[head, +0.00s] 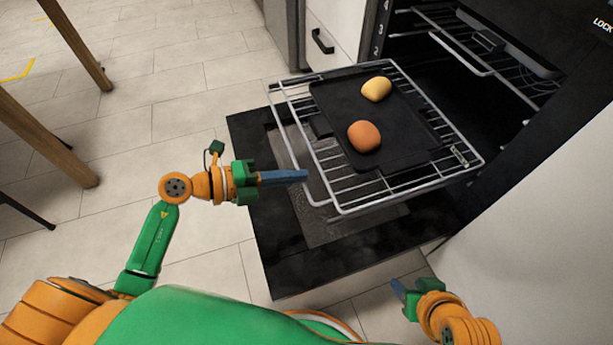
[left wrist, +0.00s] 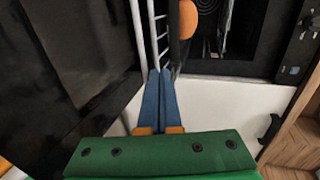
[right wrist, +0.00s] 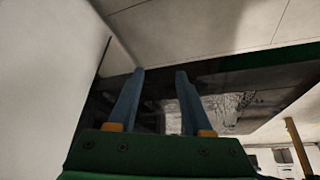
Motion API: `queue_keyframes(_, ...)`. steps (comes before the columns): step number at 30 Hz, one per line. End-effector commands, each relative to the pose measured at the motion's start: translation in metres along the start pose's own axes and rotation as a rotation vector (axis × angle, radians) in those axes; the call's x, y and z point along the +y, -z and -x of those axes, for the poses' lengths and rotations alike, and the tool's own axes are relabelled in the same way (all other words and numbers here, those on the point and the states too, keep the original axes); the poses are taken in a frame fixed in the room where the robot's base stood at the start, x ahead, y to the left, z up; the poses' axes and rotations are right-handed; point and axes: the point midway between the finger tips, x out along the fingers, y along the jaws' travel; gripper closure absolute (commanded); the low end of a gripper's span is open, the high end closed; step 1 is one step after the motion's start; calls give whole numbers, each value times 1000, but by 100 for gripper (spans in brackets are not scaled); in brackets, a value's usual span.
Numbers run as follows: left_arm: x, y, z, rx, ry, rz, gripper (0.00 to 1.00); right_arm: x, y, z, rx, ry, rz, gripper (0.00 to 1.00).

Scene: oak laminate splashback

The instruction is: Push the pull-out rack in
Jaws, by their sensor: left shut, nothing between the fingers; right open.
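The pull-out rack (head: 340,194) is a chrome wire rack standing well out of the oven over the lowered door. A black baking tray (head: 333,99) lies on it with a yellow bread roll (head: 376,89) and an orange-brown roll (head: 364,136). My left gripper (head: 305,176) is shut and empty, its fingertips at the rack's near left edge; I cannot tell whether they touch. In the left wrist view its fingers (left wrist: 160,72) point at the rack's wires (left wrist: 155,25). My right gripper (head: 397,284) is open and empty, low beside the door; its fingers (right wrist: 160,73) are apart.
The black oven door (head: 275,265) is folded down below the rack. The oven cavity (head: 450,75) holds other wire racks. A white cabinet (head: 335,25) with a dark handle stands behind. Wooden legs (head: 45,140) stand at the left; the tiled floor between is clear.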

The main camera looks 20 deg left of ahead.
Motion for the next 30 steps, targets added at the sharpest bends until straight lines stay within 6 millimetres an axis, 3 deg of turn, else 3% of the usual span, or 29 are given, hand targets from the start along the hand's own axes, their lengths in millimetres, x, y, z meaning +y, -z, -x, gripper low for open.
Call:
queue_keyframes(6, 1, 0, -20, 0, 2, 1, 100, -3, 38, -2, 186, 3, 9, 50)
queue_keyframes(12, 0, 0, -27, 0, 1, 1, 100, -4, 55, 1, 263, 5, 13, 50)
queue_keyframes(25, -1, 0, -28, 1, 1, 1, 100, -4, 53, 1, 253, 5, 12, 50)
queue_keyframes(30, -4, 0, -33, 0, 2, 2, 100, -2, 24, 0, 110, 2, 5, 50)
